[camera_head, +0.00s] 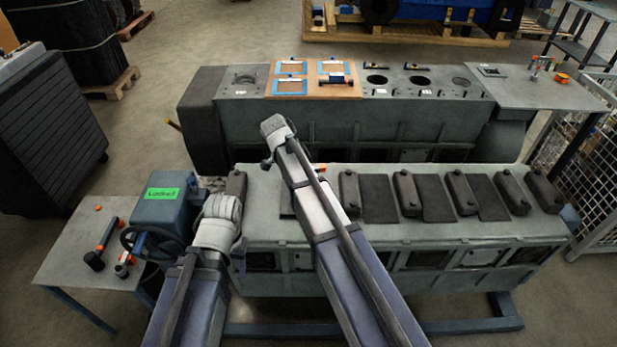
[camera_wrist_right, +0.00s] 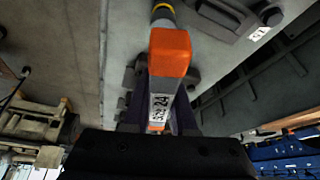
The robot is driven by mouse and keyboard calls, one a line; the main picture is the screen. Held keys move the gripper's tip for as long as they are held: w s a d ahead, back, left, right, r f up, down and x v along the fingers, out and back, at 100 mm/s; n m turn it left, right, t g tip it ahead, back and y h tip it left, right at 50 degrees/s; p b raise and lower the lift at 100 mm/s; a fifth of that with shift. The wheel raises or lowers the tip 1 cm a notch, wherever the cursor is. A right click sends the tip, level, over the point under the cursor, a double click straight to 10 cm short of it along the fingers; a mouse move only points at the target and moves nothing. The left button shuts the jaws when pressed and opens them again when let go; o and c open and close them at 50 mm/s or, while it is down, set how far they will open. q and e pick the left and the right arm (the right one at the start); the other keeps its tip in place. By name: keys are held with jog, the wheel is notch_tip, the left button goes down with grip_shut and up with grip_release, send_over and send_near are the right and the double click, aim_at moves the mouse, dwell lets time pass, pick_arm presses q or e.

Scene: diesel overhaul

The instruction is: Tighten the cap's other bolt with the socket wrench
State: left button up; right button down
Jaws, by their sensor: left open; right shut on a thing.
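A socket wrench with an orange handle (camera_wrist_right: 169,55) marked 24 is held in my right gripper (camera_wrist_right: 158,122) in the right wrist view. Its yellow ring and dark shaft run to the top edge; its socket end is out of view. A dark cap (camera_wrist_right: 228,14) with a white label and a bolt lies near the shaft. In the head view several dark caps (camera_head: 407,193) sit in a row on the near grey engine block (camera_head: 300,231). My right arm hides its own jaws there. My left gripper (camera_head: 213,185) is open at the block's left end, mostly behind its wrist.
A blue-grey unit with a green "Locked" label (camera_head: 163,193) and a dark handwheel (camera_head: 150,246) stand at the block's left end. A side table (camera_head: 72,262) holds orange-and-black tools. A second engine block (camera_head: 330,118) stands behind. A wire cage (camera_head: 585,180) is at right.

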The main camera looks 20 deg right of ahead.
jog(key=n+t, duration=0.1)
jog(key=n, duration=0.2)
jog(key=shift+a+n+t, duration=0.1)
jog(key=shift+n+t, duration=0.2)
jog(key=n, duration=0.2)
jog(key=n+t+y, duration=0.1)
jog(key=n, duration=0.1)
jog(key=shift+w+a+t, duration=0.15)
jog(key=shift+w+t, duration=0.05)
jog(key=shift+t, duration=0.1)
jog(key=n, duration=0.2)
jog(key=n+t+y, duration=0.1)
jog(key=n, duration=0.1)
jog(key=shift+w+a+n+y, duration=0.2)
jog(key=shift+n+y, duration=0.1)
jog(key=shift+n, duration=0.1)
jog(key=shift+w+a+n+t+y, duration=0.15)
jog(key=shift+n+y, duration=0.25)
jog(key=shift+n, duration=0.65)
jog(key=shift+w+d+n+t+y, duration=0.15)
jog(key=shift+n+y, duration=0.25)
jog(key=shift+n, duration=0.65)
jog(key=shift+s+a, duration=0.1)
